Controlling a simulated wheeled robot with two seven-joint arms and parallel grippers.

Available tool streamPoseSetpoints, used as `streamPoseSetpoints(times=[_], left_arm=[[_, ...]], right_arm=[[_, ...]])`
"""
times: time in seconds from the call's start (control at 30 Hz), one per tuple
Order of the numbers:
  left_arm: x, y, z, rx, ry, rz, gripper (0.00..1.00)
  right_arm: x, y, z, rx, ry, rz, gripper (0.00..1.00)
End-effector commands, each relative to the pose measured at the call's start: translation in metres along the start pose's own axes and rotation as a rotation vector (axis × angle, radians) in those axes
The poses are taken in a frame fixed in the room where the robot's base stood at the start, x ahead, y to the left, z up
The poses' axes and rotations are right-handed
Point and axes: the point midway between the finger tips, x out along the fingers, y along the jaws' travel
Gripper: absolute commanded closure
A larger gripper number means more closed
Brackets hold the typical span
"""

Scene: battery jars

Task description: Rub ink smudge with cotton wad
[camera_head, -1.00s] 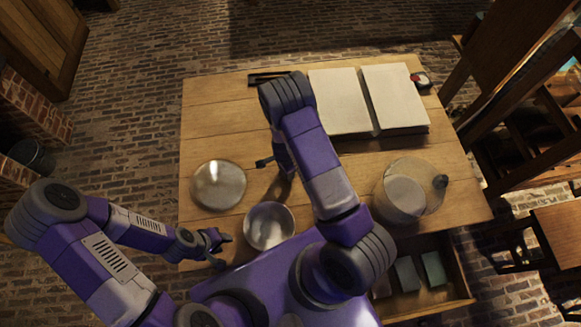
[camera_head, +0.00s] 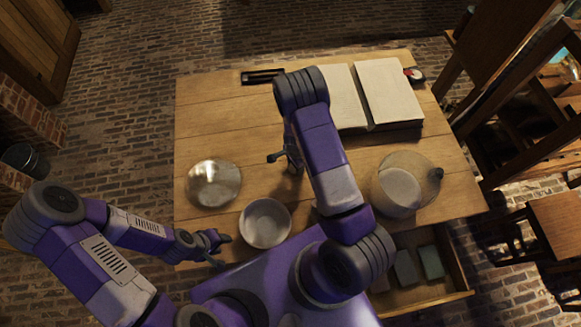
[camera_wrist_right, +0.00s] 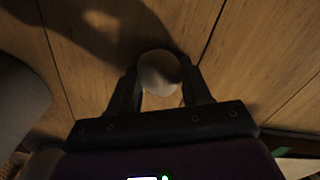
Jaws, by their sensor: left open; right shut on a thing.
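A pale, rounded cotton wad (camera_wrist_right: 158,72) sits between the fingers of my right gripper (camera_wrist_right: 160,85) in the right wrist view, with the plank table below it. In the head view, my right gripper (camera_head: 283,160) is over the middle of the table, partly behind my own forearm; the wad cannot be made out there. My left gripper (camera_head: 216,247) is open and empty at the table's front left edge, left of the white bowl (camera_head: 265,223). I cannot make out an ink smudge in either view; my right arm covers part of the table.
A round glass dish (camera_head: 214,184) lies at the left of the wooden table (camera_head: 225,120). A glass jar (camera_head: 425,200) is at the right. A thick open book (camera_head: 390,92) and a black tray (camera_head: 262,76) are at the back. An open drawer (camera_head: 440,293) holds several blocks.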

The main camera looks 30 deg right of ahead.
Motion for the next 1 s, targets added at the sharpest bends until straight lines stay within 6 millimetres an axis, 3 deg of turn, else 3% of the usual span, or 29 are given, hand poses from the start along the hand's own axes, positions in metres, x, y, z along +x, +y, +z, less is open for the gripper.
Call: streamPoseSetpoints(times=[0.37,0.5,1.0], left_arm=[[0.006,-0.002,0.0,0.0,0.0,0.0,0.57],[-0.006,0.002,0.0,0.0,0.0,0.0,0.57],[-0.04,0.015,0.002,0.0,0.0,0.0,0.57]], right_arm=[[0.001,0.002,-0.029,-0.01,0.001,0.0,0.76],[-0.023,0.001,-0.029,-0.013,0.0,-0.004,0.76],[-0.067,0.004,-0.031,-0.006,0.0,-0.001,0.76]])
